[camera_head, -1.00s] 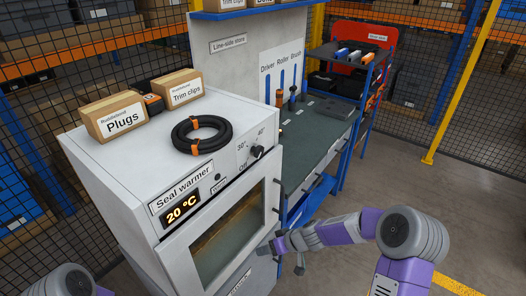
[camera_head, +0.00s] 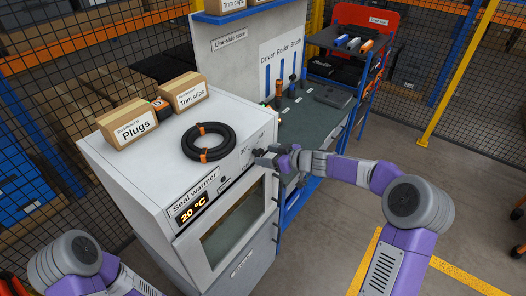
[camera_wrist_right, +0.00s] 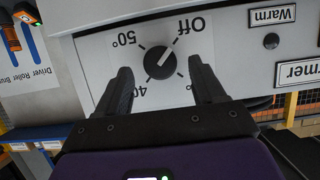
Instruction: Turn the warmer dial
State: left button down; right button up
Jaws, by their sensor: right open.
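The seal warmer (camera_head: 190,165) is a pale cabinet with a lit 20 °C display and a window door. Its dial (camera_wrist_right: 159,62) is a round black knob with a white pointer line, seen upside down in the right wrist view. The pointer is toward the Off mark. My right gripper (camera_head: 264,157) is at the warmer's control panel and hides the dial in the head view. Its two dark fingers are spread, one on each side of the dial in the wrist view, with nothing held. I cannot tell whether they touch it. My left arm shows at lower left; its gripper is out of view.
A black hose coil (camera_head: 207,142), a Plugs box (camera_head: 128,124) and a Trim clips box (camera_head: 183,95) sit on the warmer. A dark-topped bench (camera_head: 310,125) stands behind my right gripper. Open floor lies at right.

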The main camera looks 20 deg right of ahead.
jog(key=shift+p+x, duration=0.35)
jog(key=shift+x, duration=0.9)
jog(key=shift+c, duration=0.3)
jog(key=c, duration=1)
